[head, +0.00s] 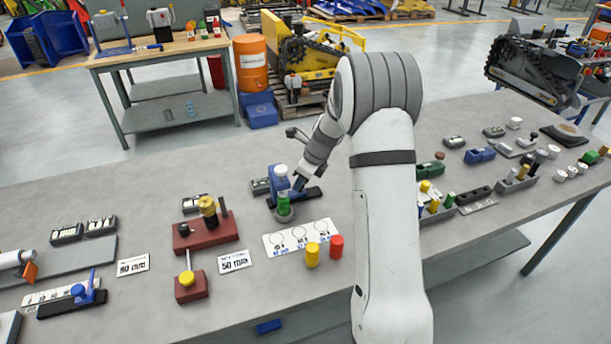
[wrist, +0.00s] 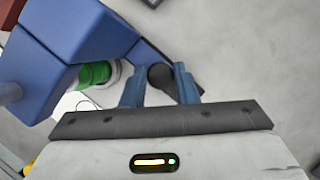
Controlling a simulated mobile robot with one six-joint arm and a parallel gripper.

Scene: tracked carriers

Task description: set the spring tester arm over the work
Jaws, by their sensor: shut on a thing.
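The spring tester is a blue body (head: 281,178) with a white top, standing on the bench in the head view. Its blue arm fills the upper left of the wrist view (wrist: 85,38). The green work (head: 283,201) sits in a grey cup under the blue body; it also shows beside the blue arm in the wrist view (wrist: 95,73). My gripper (head: 299,184) is at the right of the tester. In the wrist view, my gripper's blue fingers (wrist: 158,88) are shut on a dark round knob (wrist: 160,74) next to the blue arm. The knob's lower part is hidden.
A white card with circles (head: 300,238) lies in front of the tester, with a yellow cylinder (head: 312,255) and a red cylinder (head: 336,246) near it. A dark red fixture (head: 205,236) stands left. Bare bench lies behind the tester.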

